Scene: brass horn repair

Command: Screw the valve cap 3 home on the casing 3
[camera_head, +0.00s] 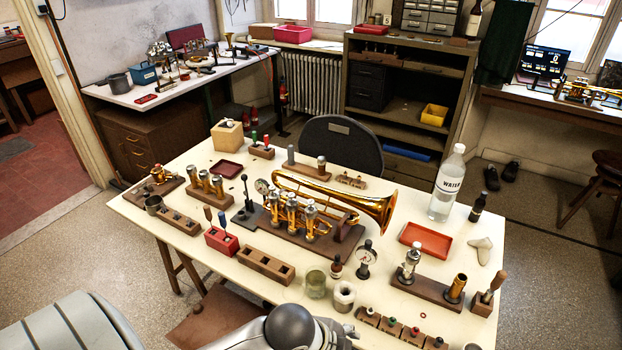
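A brass horn (330,197) lies on a dark wooden stand in the middle of the white table. Its upright valve casings stand in a row, with silvery tops; the rightmost casing (310,222) is nearest the bell. No number is legible, so I cannot tell for sure which is casing 3. Valve cap 3 cannot be singled out at this size, nor can I tell whether a cap sits on that casing or how its thread stands. Grey parts of my own body show at the bottom edge. I see neither gripper's fingertips.
Wooden blocks (266,266), jars (316,284) and a dial gauge (366,256) crowd the front. A red tray (425,241), a water bottle (447,184) and a wooden stand (428,290) with metal parts are at right. Free tabletop is in small gaps.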

